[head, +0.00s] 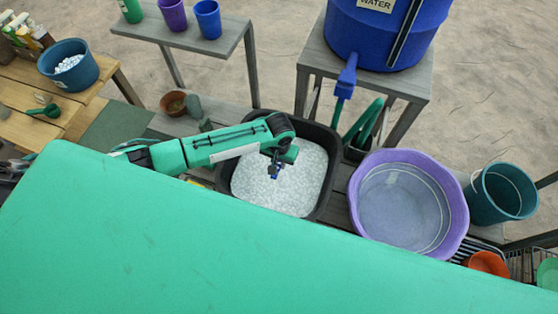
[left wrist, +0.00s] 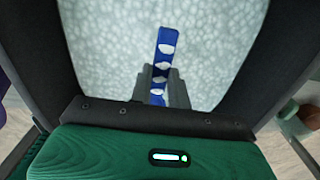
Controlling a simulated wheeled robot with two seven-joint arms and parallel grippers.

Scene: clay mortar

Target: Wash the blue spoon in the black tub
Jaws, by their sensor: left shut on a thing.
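The black tub (head: 323,202) stands at the centre of the head view, filled with pale foamy liquid (head: 300,188). My left gripper (head: 275,172) reaches in from the left and points down over the foam. In the left wrist view my left gripper (left wrist: 158,82) is shut on the blue spoon (left wrist: 165,46), a blue strip with white foam-like patches. Foam fills the view behind the spoon. I cannot tell how deep the spoon's far end reaches. The right gripper is not in view.
A purple basin (head: 458,205) stands right of the tub, with a teal bucket (head: 512,192) beyond it. A blue water barrel (head: 375,40) stands on a grey stand behind. Blue (head: 207,20) and purple cups (head: 172,14) stand on a grey table at the back left.

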